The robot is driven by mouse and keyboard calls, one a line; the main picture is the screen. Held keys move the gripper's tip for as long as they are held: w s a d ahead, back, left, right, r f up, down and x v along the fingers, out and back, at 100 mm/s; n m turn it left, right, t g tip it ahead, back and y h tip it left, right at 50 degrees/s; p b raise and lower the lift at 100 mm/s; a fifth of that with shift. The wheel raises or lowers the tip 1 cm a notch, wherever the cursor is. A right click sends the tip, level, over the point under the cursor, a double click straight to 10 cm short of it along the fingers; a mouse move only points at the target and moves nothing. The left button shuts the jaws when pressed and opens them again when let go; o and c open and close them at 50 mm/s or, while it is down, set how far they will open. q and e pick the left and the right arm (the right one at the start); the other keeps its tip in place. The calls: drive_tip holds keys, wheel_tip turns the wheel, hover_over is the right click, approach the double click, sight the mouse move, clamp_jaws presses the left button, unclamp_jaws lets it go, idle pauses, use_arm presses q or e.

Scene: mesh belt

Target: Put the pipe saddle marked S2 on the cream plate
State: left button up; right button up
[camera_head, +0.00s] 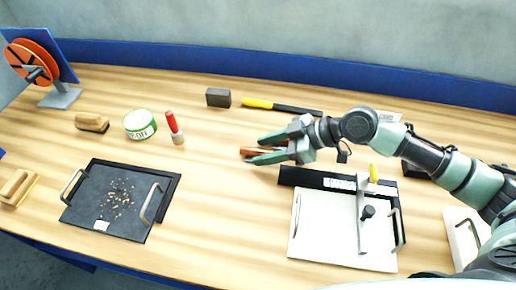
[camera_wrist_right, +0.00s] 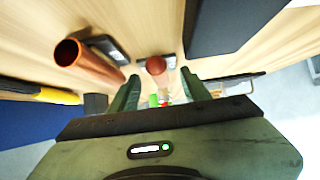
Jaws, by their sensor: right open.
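My right gripper (camera_head: 254,149) is open over the middle of the bench, its fingers pointing left. A brown, pipe-like piece (camera_head: 262,151) shows between its fingers, partly hidden by them. In the right wrist view, a brown round piece (camera_wrist_right: 157,66) on a grey base lies just beyond and between the open fingertips (camera_wrist_right: 160,78). A second brown tube (camera_wrist_right: 88,60) lies left of the fingers, near a dark base. I cannot read an S2 mark on either. My left gripper is not in view.
A bar with a yellow top (camera_head: 362,225) stands on the pale plate, with a black strip (camera_head: 305,177) behind. A dark tray (camera_head: 125,220) with crumbs lies left. A green-rimmed tin (camera_head: 140,125), red-topped tube (camera_head: 172,127) and dark block (camera_head: 218,97) stand behind. The middle front is clear.

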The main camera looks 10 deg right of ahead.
drive_tip(key=shift+w+a+f, duration=0.15)
drive_tip(key=shift+a+f, duration=0.05)
drive_tip(key=shift+a, duration=0.15)
drive_tip(key=shift+c, duration=0.4)
clamp_jaws()
